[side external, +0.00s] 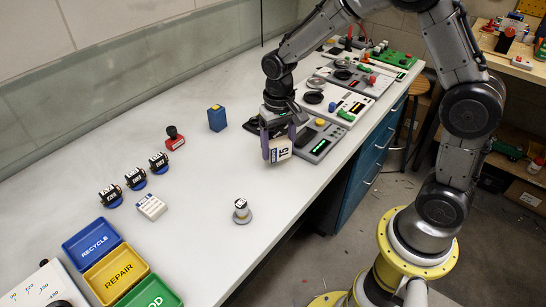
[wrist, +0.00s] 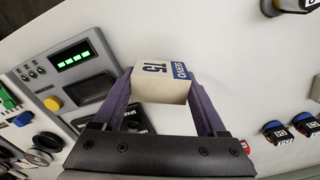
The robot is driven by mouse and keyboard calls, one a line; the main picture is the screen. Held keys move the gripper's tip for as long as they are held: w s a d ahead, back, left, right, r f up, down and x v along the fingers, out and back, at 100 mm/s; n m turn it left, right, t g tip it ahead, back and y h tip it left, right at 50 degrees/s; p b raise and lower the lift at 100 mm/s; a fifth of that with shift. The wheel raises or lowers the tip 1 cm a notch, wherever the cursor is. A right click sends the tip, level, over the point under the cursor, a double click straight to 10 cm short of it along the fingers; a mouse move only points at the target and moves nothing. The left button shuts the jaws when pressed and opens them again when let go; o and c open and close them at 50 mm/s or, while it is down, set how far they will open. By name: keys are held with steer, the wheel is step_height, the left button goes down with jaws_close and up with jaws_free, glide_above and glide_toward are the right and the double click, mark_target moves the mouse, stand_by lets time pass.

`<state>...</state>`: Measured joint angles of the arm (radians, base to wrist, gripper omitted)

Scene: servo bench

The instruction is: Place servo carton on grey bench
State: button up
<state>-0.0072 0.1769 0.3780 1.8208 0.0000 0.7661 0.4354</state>
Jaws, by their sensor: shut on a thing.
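Another white carton with a blue label (side external: 151,207) lies on the bench at left.
A grey device with a green display (side external: 319,141) stands just right of my gripper. Mid-bench is clear.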

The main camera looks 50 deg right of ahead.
steer(key=s+a+r+m, duration=0.1)
steer(key=s+r+m, duration=0.3)
steer(key=s+r, duration=0.5)
steer(key=shift+s+a+r, duration=0.15)
steer(key=shift+s+r, duration=0.1)
steer(key=shift+s, duration=0.65)
glide_toward(263, 166)
steer(key=shift+s+f, duration=0.6)
steer(key=shift+s, duration=0.35)
steer(key=shift+w+f, duration=0.55)
steer(key=shift+f, duration=0.05)
steer(key=shift+w+f, duration=0.2)
steer(key=shift+f, duration=0.7)
steer(key=shift+w+f, duration=0.2)
steer(key=shift+f, duration=0.65)
steer(key=shift+f, duration=0.25)
